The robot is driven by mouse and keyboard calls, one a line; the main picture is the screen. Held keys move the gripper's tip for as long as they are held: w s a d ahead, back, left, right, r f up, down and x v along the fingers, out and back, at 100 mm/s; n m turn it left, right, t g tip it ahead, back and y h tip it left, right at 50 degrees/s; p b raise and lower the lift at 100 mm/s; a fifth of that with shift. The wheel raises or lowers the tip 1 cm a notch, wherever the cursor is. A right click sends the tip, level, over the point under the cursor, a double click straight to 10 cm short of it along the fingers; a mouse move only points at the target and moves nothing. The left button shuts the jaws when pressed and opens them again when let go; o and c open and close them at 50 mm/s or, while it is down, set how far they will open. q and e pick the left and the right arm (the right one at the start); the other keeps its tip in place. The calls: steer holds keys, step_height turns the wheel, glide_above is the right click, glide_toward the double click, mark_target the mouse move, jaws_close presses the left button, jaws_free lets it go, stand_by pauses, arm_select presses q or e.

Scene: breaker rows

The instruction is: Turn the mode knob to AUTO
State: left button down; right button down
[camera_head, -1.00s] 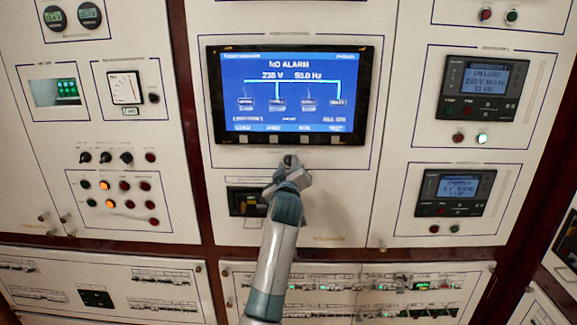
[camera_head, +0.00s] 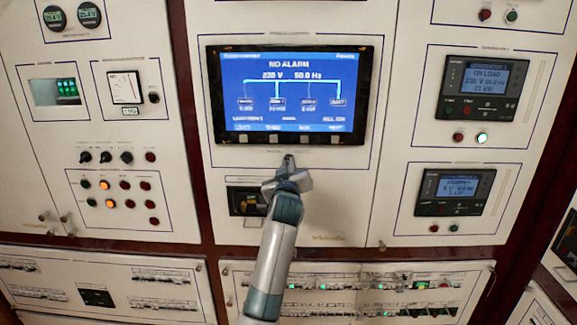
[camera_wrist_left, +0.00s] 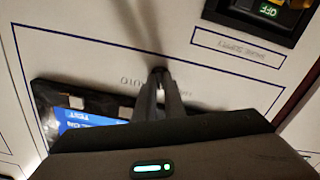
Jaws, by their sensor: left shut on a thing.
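The mode knob (camera_wrist_left: 159,70) is a small dark shape on the white panel, mostly hidden between my left gripper's fingertips in the left wrist view. My left gripper (camera_head: 289,160) is at the panel just below the large screen and is shut on the knob. The fingers (camera_wrist_left: 161,85) also show in the left wrist view, pointing at the panel. Small print (camera_wrist_left: 140,82) beside the knob is partly covered, and I cannot read which position the knob points to. My right gripper is not in view.
The large blue screen (camera_head: 290,90) reads NO ALARM, just above the gripper. A recessed black switch unit (camera_head: 247,201) sits below left of it. Left are small knobs and lamps (camera_head: 105,158); right are two controller displays (camera_head: 455,190). Breaker rows (camera_head: 360,283) run below.

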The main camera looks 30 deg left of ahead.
arm_select(q)
steer(key=shift+m+p, duration=0.95)
steer(key=shift+m, duration=4.65)
steer(key=c, duration=1.8)
jaws_free()
steer(key=shift+c, duration=0.2)
steer(key=shift+s+d, duration=0.1)
